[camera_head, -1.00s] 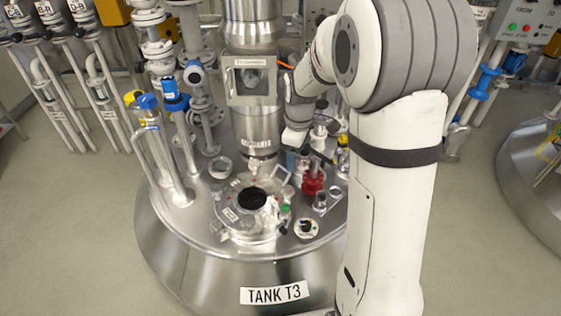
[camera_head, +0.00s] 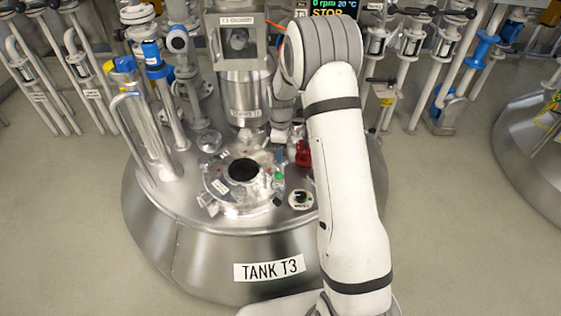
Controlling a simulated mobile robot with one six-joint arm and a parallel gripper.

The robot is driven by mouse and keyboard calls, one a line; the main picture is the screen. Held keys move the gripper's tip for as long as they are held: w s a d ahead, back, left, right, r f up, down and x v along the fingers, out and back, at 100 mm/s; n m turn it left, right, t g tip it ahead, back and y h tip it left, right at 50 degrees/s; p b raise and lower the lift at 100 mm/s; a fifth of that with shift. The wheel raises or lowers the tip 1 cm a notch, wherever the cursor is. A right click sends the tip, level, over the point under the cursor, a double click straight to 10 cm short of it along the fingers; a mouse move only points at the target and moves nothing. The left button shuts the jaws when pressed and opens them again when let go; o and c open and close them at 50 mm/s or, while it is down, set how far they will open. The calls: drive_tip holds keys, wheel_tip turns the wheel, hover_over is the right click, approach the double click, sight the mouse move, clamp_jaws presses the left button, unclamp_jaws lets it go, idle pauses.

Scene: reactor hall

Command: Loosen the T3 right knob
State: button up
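Tank T3 (camera_head: 160,235) is a wide steel vessel with a "TANK T3" label on its front. On its lid is a round hatch ring (camera_head: 215,187) with a dark open centre and small fittings around the rim. A green knob-like part (camera_head: 279,176) sits at the ring's right edge. A black knob on a white disc (camera_head: 301,198) lies just right of the ring. I cannot tell which part is the T3 right knob. My gripper (camera_head: 281,146) points down behind and right of the ring; its fingers are too small and blurred to read.
A red fitting (camera_head: 303,154) stands close to my gripper, partly behind my arm. A steel column (camera_head: 245,98) rises behind the hatch. Tall pipes with a blue collar (camera_head: 159,71) stand at the left of the lid. Clear floor (camera_head: 440,220) lies to the right.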

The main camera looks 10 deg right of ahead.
drive_tip(key=m, duration=0.6)
drive_tip(key=shift+m+b, duration=0.3)
drive_tip(key=shift+b, duration=0.05)
drive_tip(key=m, duration=0.3)
drive_tip(key=shift+m, duration=0.4)
drive_tip(key=m+b, duration=0.1)
drive_tip(key=m, duration=0.3)
drive_tip(key=m+b, duration=0.1)
drive_tip(key=m, duration=0.5)
drive_tip(key=shift+f, duration=0.1)
drive_tip(key=m+b, duration=0.1)
drive_tip(key=m, duration=0.4)
drive_tip(key=shift+r+m, duration=0.2)
drive_tip(key=shift+m, duration=0.7)
drive_tip(key=m+p, duration=0.1)
drive_tip(key=m, duration=0.2)
drive_tip(key=shift+m, duration=0.4)
drive_tip(key=m+p, duration=0.1)
drive_tip(key=m, duration=0.6)
drive_tip(key=shift+m, duration=0.4)
drive_tip(key=m+p, duration=0.1)
drive_tip(key=m, duration=0.3)
drive_tip(key=shift+f+m, duration=0.1)
drive_tip(key=shift+m, duration=0.2)
wheel_tip(320, 180, down, 6)
drive_tip(key=b, duration=0.3)
